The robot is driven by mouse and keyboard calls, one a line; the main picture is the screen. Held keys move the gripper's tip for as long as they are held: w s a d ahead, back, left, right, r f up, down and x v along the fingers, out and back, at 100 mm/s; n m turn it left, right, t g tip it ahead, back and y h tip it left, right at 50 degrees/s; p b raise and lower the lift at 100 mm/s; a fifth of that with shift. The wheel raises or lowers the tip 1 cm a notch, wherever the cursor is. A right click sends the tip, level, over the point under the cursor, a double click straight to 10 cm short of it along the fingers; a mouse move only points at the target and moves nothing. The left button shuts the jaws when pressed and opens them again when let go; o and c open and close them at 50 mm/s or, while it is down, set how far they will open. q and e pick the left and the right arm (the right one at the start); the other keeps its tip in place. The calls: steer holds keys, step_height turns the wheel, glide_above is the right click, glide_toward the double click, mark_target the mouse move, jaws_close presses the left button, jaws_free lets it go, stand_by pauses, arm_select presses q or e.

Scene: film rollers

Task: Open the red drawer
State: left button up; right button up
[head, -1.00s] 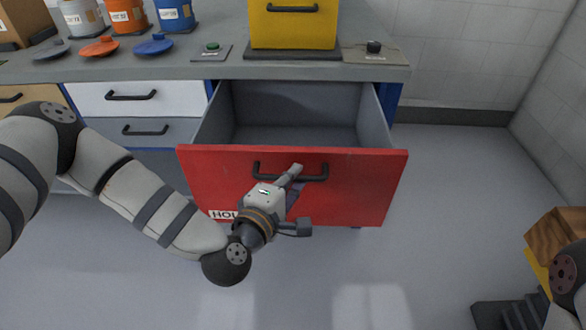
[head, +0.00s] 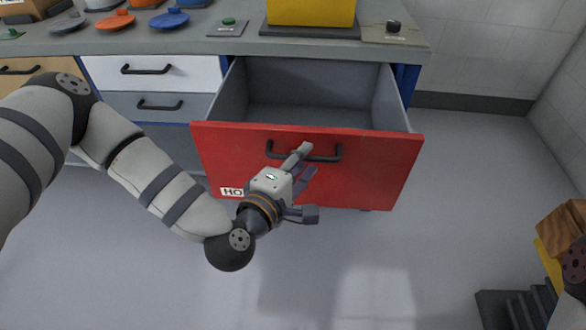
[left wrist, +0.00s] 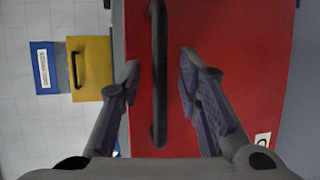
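The red drawer (head: 360,180) is pulled well out of the counter, and its grey inside (head: 310,95) looks empty. Its black bar handle (head: 325,157) is on the front and also shows in the left wrist view (left wrist: 159,80). My left gripper (head: 304,162) is at the handle, in front of the drawer. In the left wrist view, its two fingers (left wrist: 160,75) are spread, one on each side of the bar, with gaps between them and it. My right gripper is not in view; only part of my right arm shows at the right edge.
A white drawer (head: 185,72) and a grey drawer (head: 200,103) are shut left of the red one.

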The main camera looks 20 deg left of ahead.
arm_select(q)
steer(key=v, duration=1)
steer(key=shift+s, duration=0.15)
steer(key=s+d+f+m+g+h+p, duration=0.25)
steer(key=s+f+m+g, duration=0.3)
steer(key=s, duration=0.35)
steer(key=s+d+f+m+g+h+p, duration=0.1)
steer(key=s+d+f+m+g+p, duration=0.15)
steer(key=s+f+m+g, duration=0.5)
steer(key=s+a+m+g+y+p, duration=0.1)
steer(key=s+a+m+g+y, duration=0.3)
steer(key=s+a, duration=0.8)
steer(key=s+g+y, duration=0.1)
steer(key=s, duration=0.3)
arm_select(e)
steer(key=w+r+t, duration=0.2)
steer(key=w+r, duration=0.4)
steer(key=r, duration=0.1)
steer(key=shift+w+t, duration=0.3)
